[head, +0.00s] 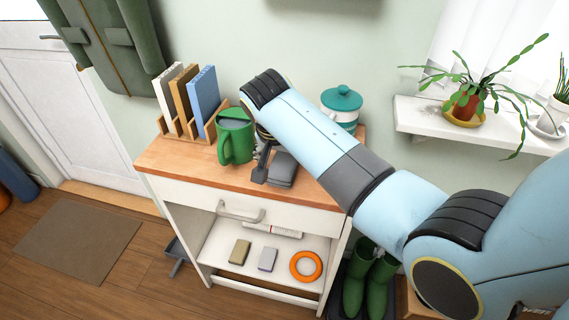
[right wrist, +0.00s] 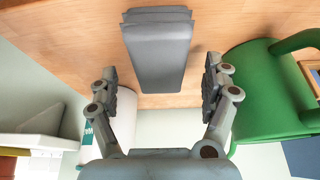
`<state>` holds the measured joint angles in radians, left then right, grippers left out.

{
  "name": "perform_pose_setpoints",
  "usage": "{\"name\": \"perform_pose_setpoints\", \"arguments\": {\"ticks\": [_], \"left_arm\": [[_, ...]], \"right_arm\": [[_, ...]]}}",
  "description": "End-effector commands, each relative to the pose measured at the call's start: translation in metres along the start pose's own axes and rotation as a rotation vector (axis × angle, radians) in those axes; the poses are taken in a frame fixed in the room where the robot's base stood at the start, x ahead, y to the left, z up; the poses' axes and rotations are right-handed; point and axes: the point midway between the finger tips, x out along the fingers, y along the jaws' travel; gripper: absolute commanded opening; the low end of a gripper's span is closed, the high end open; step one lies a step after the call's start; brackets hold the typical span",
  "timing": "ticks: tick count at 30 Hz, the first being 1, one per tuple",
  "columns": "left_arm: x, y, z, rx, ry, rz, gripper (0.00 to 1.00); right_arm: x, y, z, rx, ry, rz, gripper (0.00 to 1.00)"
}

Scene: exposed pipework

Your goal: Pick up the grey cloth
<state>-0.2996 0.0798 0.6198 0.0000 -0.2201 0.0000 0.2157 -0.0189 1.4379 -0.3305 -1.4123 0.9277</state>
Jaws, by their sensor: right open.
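The grey cloth (head: 284,168) is a folded, flat block lying on the wooden top of the cabinet, near its front edge. In the right wrist view the cloth (right wrist: 158,52) lies straight ahead, in line with the gap between my fingers. My right gripper (right wrist: 160,88) is open and empty, with one finger to each side of that gap and the cloth just beyond the tips. In the head view the right gripper (head: 265,165) is beside the cloth, partly hidden by my own arm. My left gripper is not in view.
A green mug (head: 235,140) stands close left of the gripper; in the wrist view the mug (right wrist: 265,95) is at the right. A white jar with teal lid (head: 341,102) stands behind my arm. Books (head: 203,92) stand in a rack at the back left. The wooden top (head: 172,158) is bare at front left.

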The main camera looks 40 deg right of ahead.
Motion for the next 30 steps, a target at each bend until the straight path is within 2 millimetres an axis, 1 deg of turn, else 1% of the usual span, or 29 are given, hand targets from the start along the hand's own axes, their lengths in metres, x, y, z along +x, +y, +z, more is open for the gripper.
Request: {"name": "perform_pose_setpoints", "arguments": {"ticks": [1, 3, 6, 30], "left_arm": [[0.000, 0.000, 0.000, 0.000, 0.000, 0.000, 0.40], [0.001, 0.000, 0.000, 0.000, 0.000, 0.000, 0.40], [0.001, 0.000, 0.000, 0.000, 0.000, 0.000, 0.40], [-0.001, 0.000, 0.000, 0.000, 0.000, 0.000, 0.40]], "right_arm": [[0.008, 0.000, -0.001, -0.001, 0.000, 0.001, 0.83], [0.016, 0.000, -0.001, -0.001, 0.001, 0.001, 0.83], [0.022, 0.001, 0.000, 0.000, 0.001, 0.000, 0.83], [0.027, 0.000, 0.002, -0.001, 0.000, 0.000, 0.83]]}}
